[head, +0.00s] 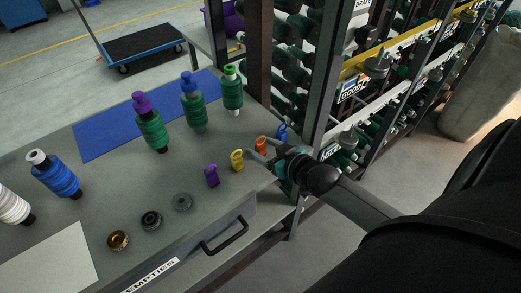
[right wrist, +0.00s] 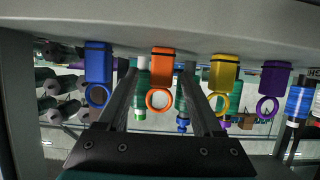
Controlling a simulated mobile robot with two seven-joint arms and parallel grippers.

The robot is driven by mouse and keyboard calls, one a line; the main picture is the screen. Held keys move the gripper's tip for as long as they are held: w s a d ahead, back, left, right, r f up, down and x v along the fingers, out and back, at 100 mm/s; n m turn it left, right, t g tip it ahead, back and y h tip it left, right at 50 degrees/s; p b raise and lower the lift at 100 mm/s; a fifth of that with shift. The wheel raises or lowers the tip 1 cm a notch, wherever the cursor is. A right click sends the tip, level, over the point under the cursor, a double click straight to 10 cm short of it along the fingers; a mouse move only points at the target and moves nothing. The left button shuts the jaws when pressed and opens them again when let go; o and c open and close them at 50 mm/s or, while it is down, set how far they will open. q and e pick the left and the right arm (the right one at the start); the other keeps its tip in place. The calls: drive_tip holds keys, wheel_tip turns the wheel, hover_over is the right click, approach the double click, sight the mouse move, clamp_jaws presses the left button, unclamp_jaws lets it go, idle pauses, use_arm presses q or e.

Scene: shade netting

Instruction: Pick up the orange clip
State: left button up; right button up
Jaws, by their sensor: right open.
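The orange clip (head: 261,143) stands at the right edge of the grey table, between the yellow clip (head: 237,159) and the blue clip (head: 281,131). My right gripper (head: 259,150) is open at the table edge, its fingers pointing toward the orange clip. In the right wrist view, which shows the table upside down, the orange clip (right wrist: 160,66) with its ring lies between the two fingers (right wrist: 161,72) of the gripper. I see no grip on it; how far the fingertips reach along it is hard to tell. My left gripper is not in view.
A purple clip (head: 212,176) stands left of the yellow one. Several thread spools stand behind, by a blue mat (head: 103,137). Small round caps (head: 151,220) lie in front. A drawer handle (head: 226,237) juts from the table front. A dark rack post (head: 317,75) rises close behind the clips.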

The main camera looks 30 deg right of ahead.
sight(256, 144)
drive_tip(key=shift+b+x, duration=0.5)
drive_tip(key=shift+x, duration=1.25)
drive_tip(key=shift+a+r, duration=0.1)
drive_tip(key=shift+r, duration=0.05)
clamp_jaws()
